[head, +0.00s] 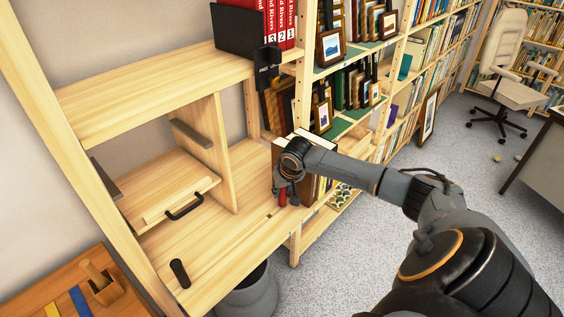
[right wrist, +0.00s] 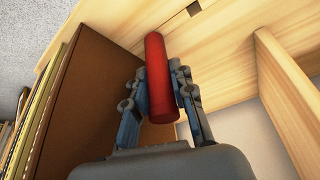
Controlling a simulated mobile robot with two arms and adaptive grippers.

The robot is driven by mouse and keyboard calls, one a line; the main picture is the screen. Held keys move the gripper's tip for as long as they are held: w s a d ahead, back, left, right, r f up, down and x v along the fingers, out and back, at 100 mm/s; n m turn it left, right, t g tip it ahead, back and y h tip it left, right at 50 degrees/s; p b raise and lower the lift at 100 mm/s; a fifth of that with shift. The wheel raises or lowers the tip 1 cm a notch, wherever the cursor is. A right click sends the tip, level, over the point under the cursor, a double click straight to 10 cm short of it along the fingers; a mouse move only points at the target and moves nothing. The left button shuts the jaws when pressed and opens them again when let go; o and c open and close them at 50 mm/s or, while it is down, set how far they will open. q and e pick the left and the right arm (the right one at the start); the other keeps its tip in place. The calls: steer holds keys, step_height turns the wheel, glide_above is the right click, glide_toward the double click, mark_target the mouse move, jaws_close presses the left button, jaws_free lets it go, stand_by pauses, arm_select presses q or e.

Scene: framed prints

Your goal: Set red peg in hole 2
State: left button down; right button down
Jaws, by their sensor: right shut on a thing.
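The red peg (head: 282,197) is held in my right gripper (head: 288,188), over the lower pale wooden shelf board by the bookcase upright. In the right wrist view the peg (right wrist: 158,75) is a plain red cylinder between the two fingers of the gripper (right wrist: 163,105), which are shut on it. One end of the peg points toward the pale board, where a dark rectangular opening (right wrist: 193,8) shows near the top edge. I cannot tell whether the peg touches the board. No hole number is readable. My left gripper is not in view.
A brown book or box side (right wrist: 95,85) stands close beside the gripper. A wooden flap with a black handle (head: 185,207) lies left. A grey bin (head: 250,295) is below. Books and framed prints fill shelves behind.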

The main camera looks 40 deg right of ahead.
steer(key=c, duration=1.1)
jaws_free()
steer(key=shift+o, duration=0.2)
steer(key=v, duration=1.2)
